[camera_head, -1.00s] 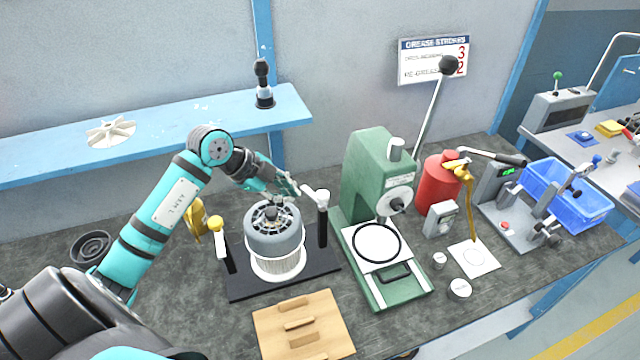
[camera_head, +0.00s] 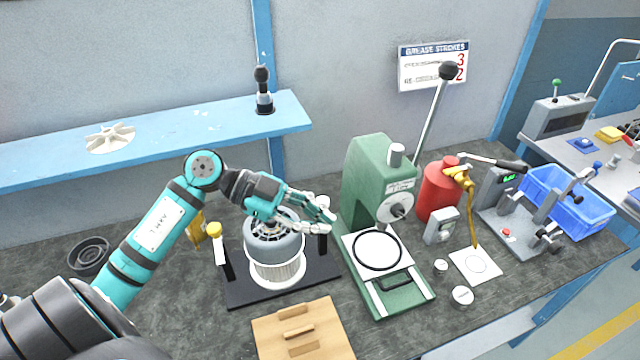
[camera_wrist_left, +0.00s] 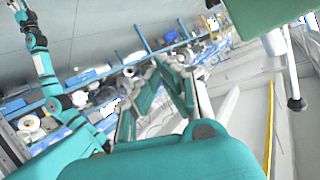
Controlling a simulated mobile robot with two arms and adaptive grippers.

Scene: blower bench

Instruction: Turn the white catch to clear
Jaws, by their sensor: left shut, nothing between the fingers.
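The white catch (camera_head: 323,201) sits on top of the black post at the right of the black fixture (camera_head: 240,292). My left gripper (camera_head: 328,222) is shut and empty. It reaches across the top of the grey blower motor (camera_head: 262,250), with its fingertips in front of the catch and hiding part of it. I cannot tell whether they touch, or which way the catch's arm points. A yellow catch (camera_head: 215,230) sits on the left post. My left fingers also show in the left wrist view (camera_wrist_left: 165,85). My right gripper is not in view.
The green press (camera_head: 365,180) stands close to the right of my left gripper. A wooden board (camera_head: 330,335) lies in front of the fixture. The red can (camera_head: 438,195) and blue bin (camera_head: 580,215) are farther right. A blue shelf (camera_head: 200,135) runs behind.

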